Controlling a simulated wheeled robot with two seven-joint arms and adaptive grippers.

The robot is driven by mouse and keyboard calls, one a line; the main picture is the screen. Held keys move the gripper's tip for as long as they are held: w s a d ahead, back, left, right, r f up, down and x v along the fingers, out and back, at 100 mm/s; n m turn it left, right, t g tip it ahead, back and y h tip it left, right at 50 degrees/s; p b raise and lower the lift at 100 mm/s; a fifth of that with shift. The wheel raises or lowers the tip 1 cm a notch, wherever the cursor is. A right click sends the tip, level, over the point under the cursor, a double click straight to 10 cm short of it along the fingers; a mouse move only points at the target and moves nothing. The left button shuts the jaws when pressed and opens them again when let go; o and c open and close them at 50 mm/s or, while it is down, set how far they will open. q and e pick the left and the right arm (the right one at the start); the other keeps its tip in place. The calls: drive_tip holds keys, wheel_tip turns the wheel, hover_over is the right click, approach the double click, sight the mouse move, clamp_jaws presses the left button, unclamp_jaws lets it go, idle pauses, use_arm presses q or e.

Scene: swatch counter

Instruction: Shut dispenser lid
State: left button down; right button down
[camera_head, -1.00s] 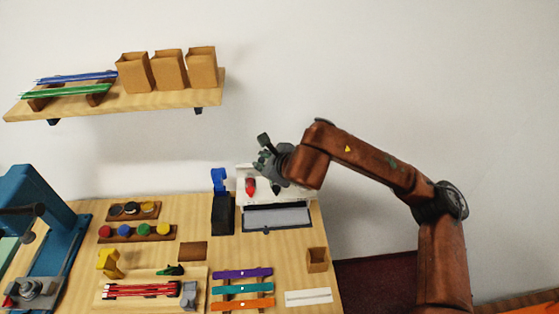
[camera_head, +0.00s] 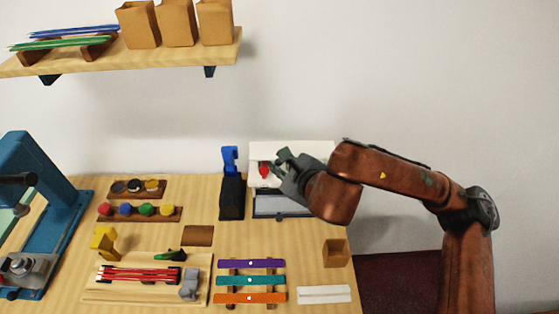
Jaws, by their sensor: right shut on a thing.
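The dispenser stands at the back right of the counter. Its white lid (camera_head: 320,149) is raised at the back, and its grey-framed tray (camera_head: 283,204) lies open in front. A small red piece (camera_head: 263,171) shows against the white lid, just left of my fingers. My right gripper (camera_head: 280,163) reaches in from the right and is shut at the lid; its fingers and wrist hide the exact contact and part of the tray. My left gripper is not in view.
A black holder with a blue top (camera_head: 231,185) stands close left of the dispenser. In front lie colour strips (camera_head: 250,281), a white bar (camera_head: 324,294) and a small brown box (camera_head: 335,253). A shelf (camera_head: 150,56) hangs above left.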

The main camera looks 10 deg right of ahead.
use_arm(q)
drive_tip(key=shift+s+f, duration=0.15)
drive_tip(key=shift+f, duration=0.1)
use_arm(e)
drive_tip(key=shift+s+f, duration=0.15)
drive_tip(key=shift+f, duration=0.35)
drive_tip(key=c, duration=1.9)
unclamp_jaws()
drive_tip(key=shift+r, duration=0.15)
drive_tip(key=shift+o, duration=0.5)
drive_tip(key=shift+r, duration=0.15)
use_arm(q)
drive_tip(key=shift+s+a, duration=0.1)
use_arm(e)
drive_tip(key=v, duration=1.2)
